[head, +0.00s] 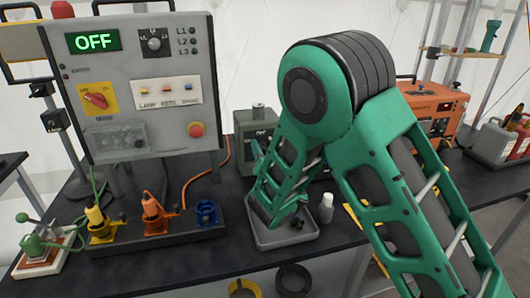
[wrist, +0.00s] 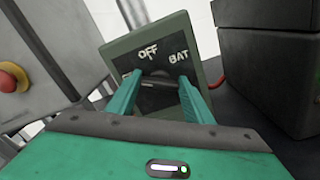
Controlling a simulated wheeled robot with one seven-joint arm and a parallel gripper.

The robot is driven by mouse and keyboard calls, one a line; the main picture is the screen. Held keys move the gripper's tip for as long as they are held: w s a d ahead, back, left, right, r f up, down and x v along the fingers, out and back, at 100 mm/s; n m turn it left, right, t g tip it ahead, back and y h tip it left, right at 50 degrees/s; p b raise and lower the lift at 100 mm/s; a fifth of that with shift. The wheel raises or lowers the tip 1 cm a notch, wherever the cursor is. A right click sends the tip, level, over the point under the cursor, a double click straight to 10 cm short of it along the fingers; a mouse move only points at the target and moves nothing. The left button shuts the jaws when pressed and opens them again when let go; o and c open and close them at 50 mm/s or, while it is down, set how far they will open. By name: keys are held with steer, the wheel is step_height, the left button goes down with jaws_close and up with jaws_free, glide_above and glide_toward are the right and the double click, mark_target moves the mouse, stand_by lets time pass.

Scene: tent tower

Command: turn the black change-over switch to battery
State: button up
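The black change-over switch (wrist: 157,82) sits on the face of a grey-green box (wrist: 125,58) in the wrist view. The face reads OFF at the top and BAT at the upper right; a label at the left is mostly hidden by a finger. My gripper (wrist: 160,76) has its two teal fingers spread at either side of the switch handle, close to the face. I see no clear grip on the handle. In the head view the box (head: 255,119) stands on the bench behind my arm, which hides the switch.
A grey control panel (head: 140,85) with a lit OFF display stands at the left. Plugs in a socket strip (head: 180,232) are in front. An orange generator (head: 432,105) is at the right.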

steer(key=shift+m, duration=0.3)
steer(key=shift+d+f+m, duration=0.1)
steer(key=shift+m, duration=1.1)
steer(key=m, duration=0.3)
steer(key=shift+m, duration=0.4)
steer(key=m, duration=0.7)
steer(key=shift+f, duration=0.15)
steer(key=m, duration=0.5)
steer(key=shift+m, duration=0.3)
steer(key=shift+f+m, duration=0.1)
steer(key=shift+m, duration=2.1)
steer(key=o, duration=1.1)
steer(key=shift+c, duration=0.2)
